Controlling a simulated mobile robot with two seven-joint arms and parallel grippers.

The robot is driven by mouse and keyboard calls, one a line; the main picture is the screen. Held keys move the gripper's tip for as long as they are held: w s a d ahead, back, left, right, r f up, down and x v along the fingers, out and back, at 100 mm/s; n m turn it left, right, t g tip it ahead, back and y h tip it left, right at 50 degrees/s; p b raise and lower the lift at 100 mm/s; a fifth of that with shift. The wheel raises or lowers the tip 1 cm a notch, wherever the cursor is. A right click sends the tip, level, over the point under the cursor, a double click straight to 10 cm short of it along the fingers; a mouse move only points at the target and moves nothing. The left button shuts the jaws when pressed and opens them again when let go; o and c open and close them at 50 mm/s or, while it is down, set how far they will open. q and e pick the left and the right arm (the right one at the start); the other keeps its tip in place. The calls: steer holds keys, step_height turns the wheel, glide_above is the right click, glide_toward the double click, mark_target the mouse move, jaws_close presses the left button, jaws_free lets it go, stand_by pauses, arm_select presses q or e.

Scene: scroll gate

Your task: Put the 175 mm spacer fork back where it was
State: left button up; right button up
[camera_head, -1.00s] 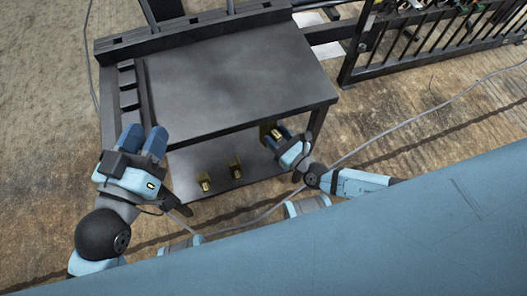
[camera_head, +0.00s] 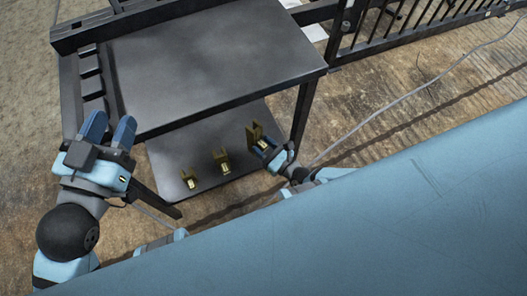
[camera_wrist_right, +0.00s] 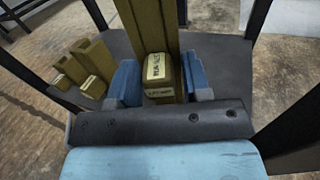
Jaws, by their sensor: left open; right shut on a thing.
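A tall brass-coloured spacer fork (camera_head: 254,132) is at the right end of the table's lower shelf (camera_head: 205,150). My right gripper (camera_head: 265,147) is shut on its labelled grip block, which shows between the blue fingers (camera_wrist_right: 158,76) in the right wrist view. The label is too blurred to read. The fork stands about upright; whether its foot touches the shelf is hidden. Two smaller brass forks, a middle one (camera_head: 222,162) and a left one (camera_head: 190,180), stand on the shelf to its left. My left gripper (camera_head: 110,128) is open and empty by the table's left side.
The dark table top (camera_head: 210,60) overhangs the back of the lower shelf. A table leg (camera_head: 302,115) stands close to the right of the held fork. A black barred rack (camera_head: 420,25) is at the upper right, and a grey cable (camera_head: 400,90) runs over the floor.

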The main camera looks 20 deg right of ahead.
mark_target(264, 152)
step_height(264, 152, down, 3)
steer(key=shift+f+b, duration=0.1)
steer(key=shift+b, duration=0.6)
steer(key=shift+f, duration=0.15)
arm_select(q)
steer(key=shift+w+a+r+m+h, duration=0.25)
steer(key=shift+w+m+h, duration=0.15)
steer(key=shift+m, duration=0.4)
steer(key=shift+s+f, duration=0.1)
arm_select(e)
steer(key=o, duration=1.2)
steer(key=shift+f, duration=0.1)
arm_select(q)
steer(key=shift+t, duration=0.3)
